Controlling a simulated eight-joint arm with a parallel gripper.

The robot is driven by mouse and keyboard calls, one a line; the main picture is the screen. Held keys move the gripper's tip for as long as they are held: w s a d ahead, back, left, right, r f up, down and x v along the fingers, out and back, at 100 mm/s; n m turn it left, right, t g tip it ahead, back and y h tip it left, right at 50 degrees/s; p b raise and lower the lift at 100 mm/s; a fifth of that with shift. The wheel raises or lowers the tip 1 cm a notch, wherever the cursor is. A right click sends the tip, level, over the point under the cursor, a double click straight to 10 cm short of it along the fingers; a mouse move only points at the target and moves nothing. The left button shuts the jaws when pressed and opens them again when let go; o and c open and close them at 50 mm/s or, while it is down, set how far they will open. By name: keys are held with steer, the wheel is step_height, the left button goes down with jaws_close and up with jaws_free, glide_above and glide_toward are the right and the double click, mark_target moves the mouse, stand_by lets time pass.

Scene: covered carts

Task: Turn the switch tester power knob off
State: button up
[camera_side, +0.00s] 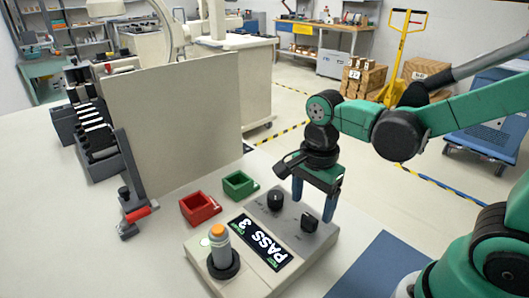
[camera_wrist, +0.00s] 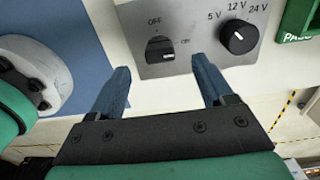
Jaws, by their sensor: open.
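The switch tester (camera_side: 232,262) is a light box on the table with a grey panel, a lit screen reading "PASS 3" and a capped plunger switch standing in a round holder. Its black power knob (camera_side: 309,222) is at the panel's near right. In the wrist view the power knob (camera_wrist: 160,50) has OFF printed above it and ON to its right; its exact setting is hard to tell. My gripper (camera_side: 313,202) points down near the knob, open and empty. In the wrist view the fingers of my gripper (camera_wrist: 160,66) stand left and right of the knob, apart from it.
A second black knob (camera_wrist: 238,37), marked 5V, 12V and 24V, sits beside the power knob. A red tray (camera_side: 200,208) and a green tray (camera_side: 239,186) stand behind the tester. A tall beige panel (camera_side: 180,125) rises behind them. A blue mat (camera_side: 378,268) lies to the right.

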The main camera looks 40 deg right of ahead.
mark_target(310, 217)
steer(key=shift+f, duration=1.65)
jaws_close()
